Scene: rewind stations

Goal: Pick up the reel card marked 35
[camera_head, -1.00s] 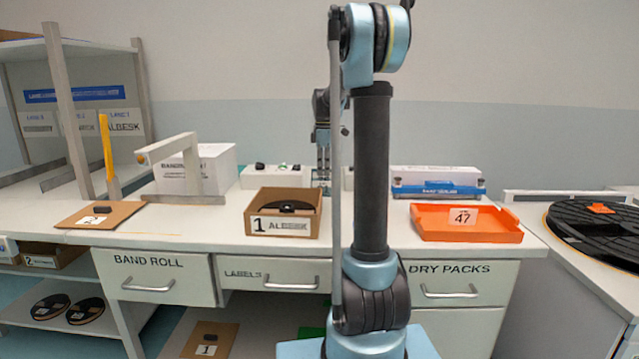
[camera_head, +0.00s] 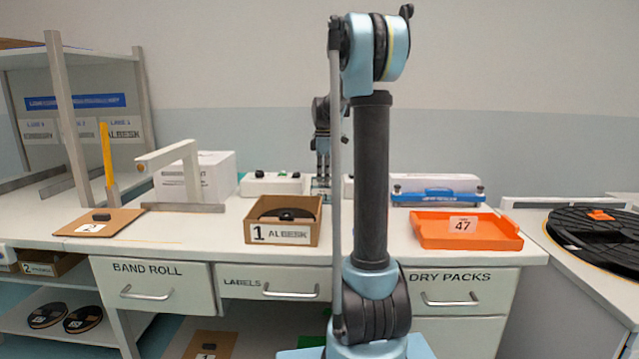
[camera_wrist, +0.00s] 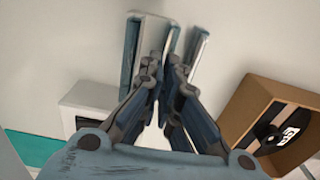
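A black reel with a white label (camera_wrist: 291,133) lies in a cardboard box (camera_wrist: 245,98) at the right of the wrist view; the label is turned and too small to read surely as 35. In the head view a black reel (camera_head: 285,214) sits in the box marked 1 ALBESK (camera_head: 310,238). No 35 is readable there. My gripper (camera_wrist: 165,65) points down over the bench, left of the box in the wrist view, and nothing shows between its fingers. The fingers run close together at the tips; whether they meet is unclear. In the head view the arm partly hides it.
An orange tray marked 47 (camera_head: 430,241) stands right of the arm. A tan board marked 2 (camera_head: 125,217) lies at left. A white frame (camera_head: 190,172) and a box (camera_head: 222,178) stand behind. Two black reels (camera_head: 46,311) rest on a low shelf. A large black disc (camera_head: 600,240) is at far right.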

